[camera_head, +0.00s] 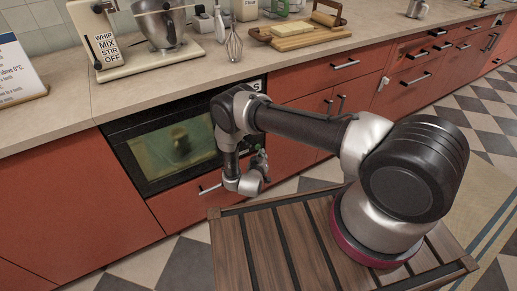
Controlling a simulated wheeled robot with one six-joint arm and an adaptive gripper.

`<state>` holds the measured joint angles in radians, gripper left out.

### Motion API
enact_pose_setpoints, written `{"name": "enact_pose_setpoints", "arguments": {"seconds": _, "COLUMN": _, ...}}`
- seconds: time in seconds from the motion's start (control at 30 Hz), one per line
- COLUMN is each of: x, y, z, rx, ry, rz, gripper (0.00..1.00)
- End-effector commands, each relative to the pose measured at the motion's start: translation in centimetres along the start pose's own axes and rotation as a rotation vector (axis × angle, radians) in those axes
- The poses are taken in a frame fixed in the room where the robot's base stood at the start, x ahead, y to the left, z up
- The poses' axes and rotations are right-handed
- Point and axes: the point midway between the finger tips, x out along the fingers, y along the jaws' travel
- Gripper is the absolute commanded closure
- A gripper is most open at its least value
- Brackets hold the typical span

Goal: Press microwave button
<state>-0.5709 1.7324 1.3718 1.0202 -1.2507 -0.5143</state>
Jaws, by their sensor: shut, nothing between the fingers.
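The microwave (140,165) is a black built-in unit with a glass door, set into the red cabinets below the counter. A strip with pale marks (257,85) shows at its upper right edge; my arm hides part of that side. I cannot make out a separate button. My gripper (262,163) is small in the picture, in front of the right side of the microwave, below the level of that strip. It is shut and empty. I cannot tell whether it touches anything.
Red drawers with metal handles (346,64) run to the right. The checkered floor (175,262) is free at lower left.

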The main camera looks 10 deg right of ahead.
Motion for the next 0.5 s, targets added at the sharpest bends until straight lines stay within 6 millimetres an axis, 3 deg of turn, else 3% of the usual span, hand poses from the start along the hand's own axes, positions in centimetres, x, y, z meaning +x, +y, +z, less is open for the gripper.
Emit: {"name": "enact_pose_setpoints", "arguments": {"seconds": 0.5, "x": -1.02, "y": 0.72, "z": 0.78, "rx": -0.002, "ry": -0.001, "rz": 0.000, "gripper": 1.00}}
